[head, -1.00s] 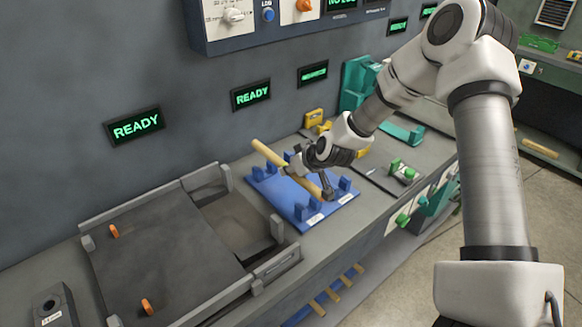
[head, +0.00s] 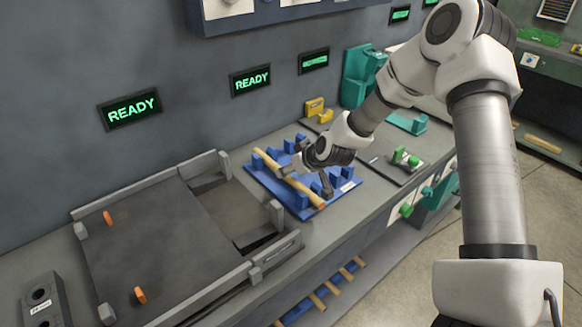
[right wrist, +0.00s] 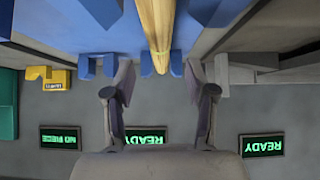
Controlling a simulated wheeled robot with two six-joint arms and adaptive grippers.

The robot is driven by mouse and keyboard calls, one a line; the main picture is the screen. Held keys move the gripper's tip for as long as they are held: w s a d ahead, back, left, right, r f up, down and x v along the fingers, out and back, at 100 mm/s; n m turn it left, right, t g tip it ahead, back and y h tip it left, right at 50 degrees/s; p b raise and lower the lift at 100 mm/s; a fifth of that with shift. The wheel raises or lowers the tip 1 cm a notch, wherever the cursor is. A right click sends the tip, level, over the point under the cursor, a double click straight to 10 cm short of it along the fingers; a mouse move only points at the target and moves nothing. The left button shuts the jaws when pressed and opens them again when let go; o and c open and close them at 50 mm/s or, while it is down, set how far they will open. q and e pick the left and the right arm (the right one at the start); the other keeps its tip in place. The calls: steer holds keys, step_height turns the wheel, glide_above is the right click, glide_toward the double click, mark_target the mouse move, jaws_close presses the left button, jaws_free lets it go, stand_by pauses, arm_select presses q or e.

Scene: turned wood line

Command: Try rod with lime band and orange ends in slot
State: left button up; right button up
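A pale wooden rod (head: 270,163) lies slantwise over the left side of a blue fixture (head: 268,187) with upright posts. My right gripper (head: 305,180) is above the rod's middle. In the right wrist view the fingers (right wrist: 158,72) stand wide apart, with the rod (right wrist: 156,30) showing between them and clear space on both sides. Blue posts show beside the rod there. The head view does not make clear how deep the rod sits among the posts. My left gripper is not in view.
A grey tray (head: 160,250) with raised rails and orange pegs is left of the fixture. Yellow blocks (head: 315,107) and a green-blue stand (head: 358,75) are behind it. A small green fixture (head: 405,158) is at right. Several rods (head: 318,300) lie on a shelf below.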

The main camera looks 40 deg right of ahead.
steer(key=shift+s+r, duration=0.1)
steer(key=v, duration=1.1)
steer(key=shift+s+r, duration=0.2)
steer(key=shift+s, duration=0.05)
